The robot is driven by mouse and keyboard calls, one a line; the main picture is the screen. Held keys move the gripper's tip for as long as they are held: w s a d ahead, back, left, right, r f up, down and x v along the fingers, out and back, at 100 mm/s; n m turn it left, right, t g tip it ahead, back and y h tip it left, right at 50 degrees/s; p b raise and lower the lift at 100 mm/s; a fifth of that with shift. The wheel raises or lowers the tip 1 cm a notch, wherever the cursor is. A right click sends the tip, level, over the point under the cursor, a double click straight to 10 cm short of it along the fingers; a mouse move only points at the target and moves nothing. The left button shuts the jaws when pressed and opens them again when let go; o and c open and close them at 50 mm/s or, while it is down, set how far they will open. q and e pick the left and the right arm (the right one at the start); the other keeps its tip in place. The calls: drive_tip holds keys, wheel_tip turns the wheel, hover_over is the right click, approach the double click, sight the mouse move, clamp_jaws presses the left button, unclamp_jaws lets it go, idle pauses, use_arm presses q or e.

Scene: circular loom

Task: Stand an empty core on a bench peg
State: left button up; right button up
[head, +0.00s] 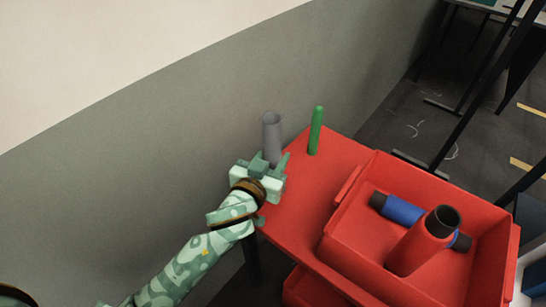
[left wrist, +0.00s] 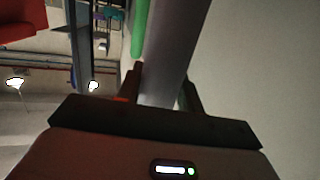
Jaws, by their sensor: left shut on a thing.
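A grey, hollow-looking core (head: 271,133) stands roughly upright at the bench's far left corner. My left gripper (head: 266,166) is shut on its lower part. In the left wrist view the core (left wrist: 172,50) runs up between the two fingers of my left gripper (left wrist: 160,92). A green peg (head: 316,131) stands upright and bare on the red bench (head: 310,192), a little right of the core and apart from it. The peg also shows in the left wrist view (left wrist: 139,28), beside the core. The core's lower end is hidden behind the gripper. My right gripper is out of view.
A red crate (head: 349,252) stands on the right of the bench. In it are a red tube with a dark top (head: 421,243) and a blue spool with dark ends (head: 402,211). A grey wall (head: 150,170) rises behind the bench. The bench between peg and crate is clear.

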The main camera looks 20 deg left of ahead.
use_arm(q)
drive_tip(key=shift+f, duration=0.2)
drive_tip(key=shift+f, duration=0.15)
drive_tip(key=o, duration=1.1)
drive_tip(key=shift+o, duration=0.2)
drive_tip(key=s+a+r+p, duration=0.1)
drive_tip(key=s+r+p, duration=0.1)
drive_tip(key=s, duration=1.4)
drive_tip(key=shift+a+p, duration=0.2)
drive_tip(key=shift+p, duration=0.1)
drive_tip(key=shift+s+r, duration=0.1)
